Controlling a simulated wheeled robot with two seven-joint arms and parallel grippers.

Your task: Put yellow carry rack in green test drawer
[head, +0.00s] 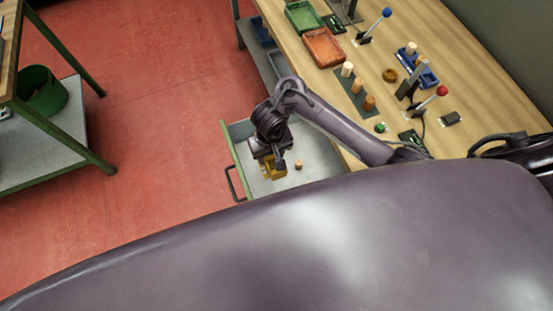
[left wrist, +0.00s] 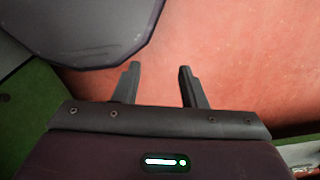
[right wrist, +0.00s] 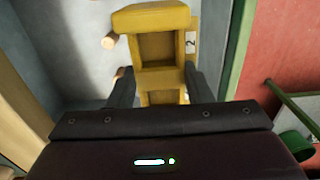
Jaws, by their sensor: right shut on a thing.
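The yellow carry rack (right wrist: 151,18) is held in my right gripper (right wrist: 160,84), whose fingers are on either side of it; its open compartments face the camera. In the head view the rack (head: 273,169) is partly hidden under my right gripper (head: 271,158). It is over the open green drawer (head: 241,155) with a grey inside. Whether the rack touches the drawer floor I cannot tell. My left gripper (left wrist: 158,83) is open and empty, with red floor beyond its fingers; it does not show in the head view.
A cork (head: 298,165) is in the drawer near the rack; corks (right wrist: 109,40) also show in the right wrist view. The workbench (head: 385,75) carries an orange tray (head: 323,48), a green tray (head: 303,16) and several levers. A green bin (head: 42,92) stands on the left cart.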

